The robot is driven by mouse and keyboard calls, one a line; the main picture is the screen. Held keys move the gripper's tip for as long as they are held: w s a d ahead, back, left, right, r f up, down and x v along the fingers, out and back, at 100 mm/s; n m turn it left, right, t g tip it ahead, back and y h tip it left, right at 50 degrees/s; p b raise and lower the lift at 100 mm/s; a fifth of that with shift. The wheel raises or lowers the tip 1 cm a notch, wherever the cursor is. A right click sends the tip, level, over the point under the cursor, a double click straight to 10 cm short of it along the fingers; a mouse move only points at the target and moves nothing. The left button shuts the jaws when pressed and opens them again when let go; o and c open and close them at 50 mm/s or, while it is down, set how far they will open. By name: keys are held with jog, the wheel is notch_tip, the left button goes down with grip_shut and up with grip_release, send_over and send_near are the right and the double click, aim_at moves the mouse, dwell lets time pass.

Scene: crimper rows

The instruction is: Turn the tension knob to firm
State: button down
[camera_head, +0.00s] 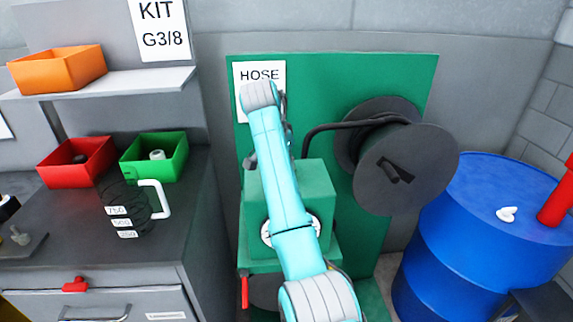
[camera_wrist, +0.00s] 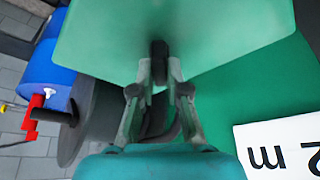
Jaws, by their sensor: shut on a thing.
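A small dark knob (camera_wrist: 158,50) stands out from a flat green face in the wrist view, and I take it as the tension knob. My gripper (camera_wrist: 158,72) has its two grey fingers closed around the knob from both sides. Any setting marks for the knob are not visible. In the head view the green machine (camera_head: 318,185) stands under the HOSE sign, with my arm across its front. A pale round ring (camera_head: 265,233) on its front is partly covered by my arm. The knob and my fingertips are hidden in the head view.
A dark hose reel (camera_head: 420,170) on the green back panel (camera_head: 400,75) is right of the machine, its hose running toward it. A blue drum (camera_head: 450,260) stands farther right. A bench at left holds a jug (camera_head: 125,205), a red bin (camera_head: 75,165) and a green bin (camera_head: 150,172).

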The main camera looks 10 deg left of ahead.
jog(key=m+g+h, duration=0.1)
jog(key=m, duration=0.3)
jog(key=shift+a+m, duration=0.1)
jog(key=shift+m, duration=0.2)
jog(key=shift+w+m+g+h, duration=0.1)
jog(key=shift+m+g+h, duration=0.25)
jog(key=shift+m, duration=0.75)
jog(key=shift+m+g+h, duration=0.15)
jog(key=shift+m+g, duration=0.4)
jog(key=shift+m, duration=0.55)
jog(key=c, duration=1.2)
grip_release()
jog(key=shift+o, duration=0.2)
jog(key=shift+r, duration=0.1)
jog(key=v, duration=0.7)
jog(key=shift+a, duration=0.2)
